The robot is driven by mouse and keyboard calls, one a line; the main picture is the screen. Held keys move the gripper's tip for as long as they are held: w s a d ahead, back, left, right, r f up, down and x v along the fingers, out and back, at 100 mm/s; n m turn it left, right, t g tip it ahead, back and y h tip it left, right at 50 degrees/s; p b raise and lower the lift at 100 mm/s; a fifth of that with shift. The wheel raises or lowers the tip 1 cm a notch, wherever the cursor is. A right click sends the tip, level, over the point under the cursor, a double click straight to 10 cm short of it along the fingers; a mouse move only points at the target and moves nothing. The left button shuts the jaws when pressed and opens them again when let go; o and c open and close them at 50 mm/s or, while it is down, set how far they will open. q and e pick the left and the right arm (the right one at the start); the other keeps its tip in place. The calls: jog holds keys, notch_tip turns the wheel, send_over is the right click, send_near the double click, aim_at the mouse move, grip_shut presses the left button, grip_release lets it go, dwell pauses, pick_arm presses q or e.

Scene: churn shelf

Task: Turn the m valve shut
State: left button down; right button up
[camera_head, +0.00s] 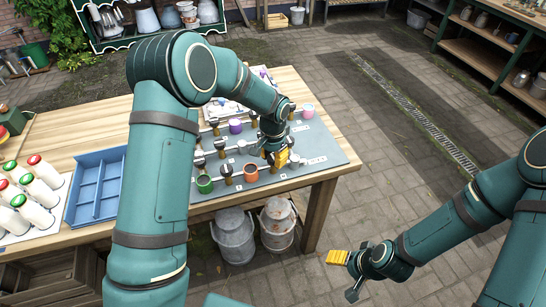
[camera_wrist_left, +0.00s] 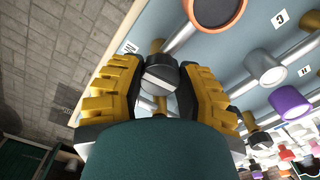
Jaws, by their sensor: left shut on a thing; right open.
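My left gripper (camera_head: 280,157) reaches down over the near right part of a grey-blue valve board (camera_head: 330,148) on the table. In the left wrist view its yellow fingers (camera_wrist_left: 160,78) are shut on a grey valve handle (camera_wrist_left: 161,74) with brass parts. A white label (camera_wrist_left: 131,47) beside it seems to read M. The valve is mostly hidden by the gripper in the head view, and how far its handle is turned I cannot tell. My right gripper (camera_head: 350,272) is open and empty, out past the table's right edge above the paving.
Other valves, pipes and coloured cups crowd the board, including an orange cup (camera_head: 251,173), a green cup (camera_head: 204,184) and a pink cup (camera_head: 308,111). A blue tray (camera_head: 98,186) and white bottles (camera_head: 40,170) stand left. Metal churns (camera_head: 277,222) stand under the table.

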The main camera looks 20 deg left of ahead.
aim_at(273, 157)
pick_arm(q)
jog(key=shift+m, duration=0.9)
jog(key=c, duration=0.5)
grip_release()
notch_tip(273, 157, up, 12)
dwell(0.3)
